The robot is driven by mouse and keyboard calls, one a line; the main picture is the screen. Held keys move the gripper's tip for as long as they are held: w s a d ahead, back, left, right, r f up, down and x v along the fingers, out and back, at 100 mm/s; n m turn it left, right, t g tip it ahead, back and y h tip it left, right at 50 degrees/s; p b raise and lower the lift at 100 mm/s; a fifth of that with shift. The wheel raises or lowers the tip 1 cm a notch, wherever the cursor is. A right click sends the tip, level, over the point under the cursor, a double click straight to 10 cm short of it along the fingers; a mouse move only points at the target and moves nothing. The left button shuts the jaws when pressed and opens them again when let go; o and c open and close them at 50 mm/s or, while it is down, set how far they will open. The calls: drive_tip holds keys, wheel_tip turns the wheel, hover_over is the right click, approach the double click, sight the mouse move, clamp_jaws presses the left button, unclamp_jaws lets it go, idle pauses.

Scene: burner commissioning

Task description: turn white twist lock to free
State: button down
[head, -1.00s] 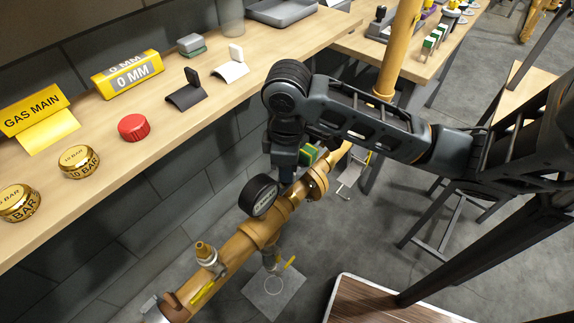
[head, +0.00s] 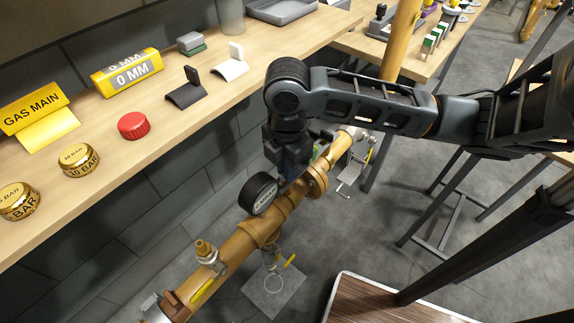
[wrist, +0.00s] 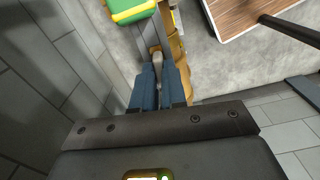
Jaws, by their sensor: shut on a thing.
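The white twist lock (wrist: 157,58) shows in the wrist view as a small pale, greyish-white piece between my fingertips, beside the yellow-brown pipe. My gripper (wrist: 158,78) has blue fingers, which are closed on this piece from both sides. The fingers hide most of it, so I cannot tell its exact angle. In the head view my gripper (head: 289,180) points down at the pipe (head: 238,248), just behind a round black gauge (head: 259,194). The lock cannot be made out in that view.
A green and yellow box (wrist: 130,8) is close ahead of the fingers in the wrist view. A workbench (head: 110,190) with gold caps, a red cap (head: 133,126) and signs runs along the left. A wood-topped surface (head: 385,303) is at lower right.

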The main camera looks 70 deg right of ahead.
drive_tip(key=shift+n, duration=0.6)
drive_tip(key=c, duration=1.2)
unclamp_jaws()
drive_tip(key=shift+r, duration=0.1)
wheel_tip(320, 180, up, 8)
drive_tip(key=shift+f, duration=0.2)
drive_tip(key=shift+f, duration=0.1)
